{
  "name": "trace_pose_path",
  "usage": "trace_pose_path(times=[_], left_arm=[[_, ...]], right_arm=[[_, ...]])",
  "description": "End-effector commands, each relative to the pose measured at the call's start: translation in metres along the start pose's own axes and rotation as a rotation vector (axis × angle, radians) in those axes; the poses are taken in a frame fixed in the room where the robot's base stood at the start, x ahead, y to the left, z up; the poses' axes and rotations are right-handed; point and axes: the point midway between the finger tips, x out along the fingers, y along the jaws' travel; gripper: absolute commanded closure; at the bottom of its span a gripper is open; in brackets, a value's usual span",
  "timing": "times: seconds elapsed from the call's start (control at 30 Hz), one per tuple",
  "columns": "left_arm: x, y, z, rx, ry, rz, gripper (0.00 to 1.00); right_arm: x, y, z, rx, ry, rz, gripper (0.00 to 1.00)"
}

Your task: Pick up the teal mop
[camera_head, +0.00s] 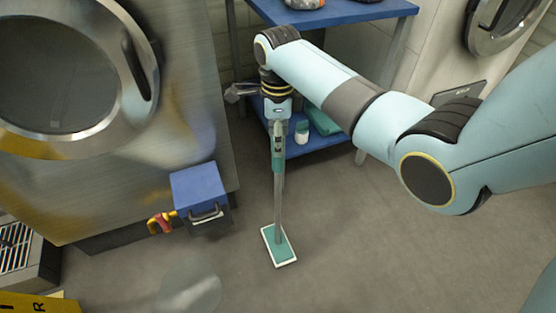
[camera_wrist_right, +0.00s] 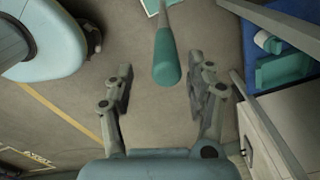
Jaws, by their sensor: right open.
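The teal mop stands upright on the floor, with a flat teal pad (camera_head: 279,246) edged in white and a grey pole (camera_head: 279,200). Its teal handle end (camera_wrist_right: 167,60) shows in the wrist view between my right gripper's fingertips (camera_wrist_right: 160,68), with gaps on both sides. My right gripper (camera_head: 279,133) is open and points down above the mop in the head view. It overlaps the top of the handle there, so the height between them is hard to tell. My left gripper is not in view.
A blue box (camera_head: 198,187) sits left of the mop by the steel washer (camera_head: 185,110). The floor right of the mop is clear.

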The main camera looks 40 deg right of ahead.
Motion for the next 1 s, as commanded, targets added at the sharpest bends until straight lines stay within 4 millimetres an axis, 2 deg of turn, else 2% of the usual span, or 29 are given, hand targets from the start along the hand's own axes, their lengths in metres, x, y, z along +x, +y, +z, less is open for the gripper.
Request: trace_pose_path(times=[0.03,0.27,0.5,0.77,1.0], left_arm=[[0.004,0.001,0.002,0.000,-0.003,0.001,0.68],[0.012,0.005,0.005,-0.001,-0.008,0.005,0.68],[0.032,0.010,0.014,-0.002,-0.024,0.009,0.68],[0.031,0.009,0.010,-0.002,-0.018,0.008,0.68],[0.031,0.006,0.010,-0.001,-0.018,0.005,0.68]], right_arm=[[0.008,0.000,0.000,-0.001,0.001,0.001,0.45],[0.024,-0.003,0.000,-0.002,0.001,0.000,0.45],[0.062,-0.007,0.000,-0.003,0.002,0.002,0.45],[0.062,-0.008,0.000,-0.003,0.000,-0.002,0.45],[0.062,-0.007,0.000,-0.003,0.000,-0.001,0.76]])
